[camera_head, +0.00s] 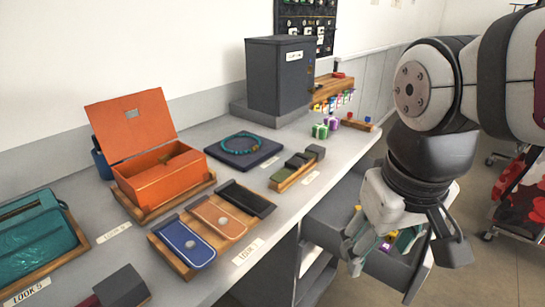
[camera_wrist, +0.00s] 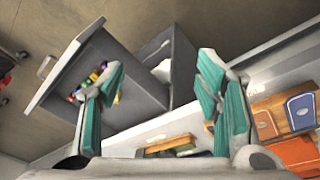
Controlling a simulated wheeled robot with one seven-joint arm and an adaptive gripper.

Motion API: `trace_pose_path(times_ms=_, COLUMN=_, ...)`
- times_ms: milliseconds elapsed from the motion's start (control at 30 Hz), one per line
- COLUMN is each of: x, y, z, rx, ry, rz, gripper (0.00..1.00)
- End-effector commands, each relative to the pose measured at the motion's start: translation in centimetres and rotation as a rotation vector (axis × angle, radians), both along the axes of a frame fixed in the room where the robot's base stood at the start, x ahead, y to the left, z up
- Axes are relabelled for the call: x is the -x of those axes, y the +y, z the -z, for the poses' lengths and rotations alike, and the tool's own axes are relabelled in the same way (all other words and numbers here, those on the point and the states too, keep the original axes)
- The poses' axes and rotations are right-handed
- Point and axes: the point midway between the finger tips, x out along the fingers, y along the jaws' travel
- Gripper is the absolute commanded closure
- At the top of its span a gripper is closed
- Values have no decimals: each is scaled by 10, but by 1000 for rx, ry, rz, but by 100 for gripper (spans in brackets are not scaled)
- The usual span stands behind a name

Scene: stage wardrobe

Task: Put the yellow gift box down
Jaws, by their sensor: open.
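My gripper (camera_head: 398,248) hangs over the open grey drawer (camera_head: 325,230) below the counter's right edge. In the wrist view its two teal-padded fingers (camera_wrist: 160,65) are spread wide with nothing between them. A small yellow box (camera_head: 393,234) shows inside the drawer between the fingers, beside a purple one. Another small yellow piece (camera_head: 358,207) shows by the left finger. In the wrist view several small coloured boxes lie in the drawer (camera_wrist: 148,95) near the left finger, partly hidden by it. I cannot tell which yellow piece is the gift box.
On the counter (camera_head: 225,268) stand an orange open box (camera_head: 160,177), a tray with phone-like cases (camera_head: 188,242), a necklace pad (camera_head: 243,152) and a dark cabinet (camera_head: 278,80). Green and purple gift boxes (camera_head: 320,131) sit near the back. A clothes rack (camera_head: 520,200) stands right.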

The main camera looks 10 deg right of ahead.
Motion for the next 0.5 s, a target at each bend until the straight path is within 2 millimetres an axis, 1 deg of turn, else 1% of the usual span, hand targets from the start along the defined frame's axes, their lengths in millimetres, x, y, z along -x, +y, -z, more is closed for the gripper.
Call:
trace_pose_path(times_ms=33, x=17, y=7, z=-1, rx=-20, ry=-5, rz=-13, gripper=42)
trace_pose_path(times_ms=100, x=35, y=14, z=0, rx=-47, ry=0, rz=-23, gripper=42)
trace_pose_path(times_ms=200, x=53, y=20, z=2, rx=-74, ry=8, rz=-35, gripper=42)
trace_pose_path(times_ms=333, x=63, y=23, z=4, rx=-92, ry=14, rz=-42, gripper=42)
trace_pose_path(times_ms=500, x=64, y=24, z=4, rx=-94, ry=15, rz=-41, gripper=42)
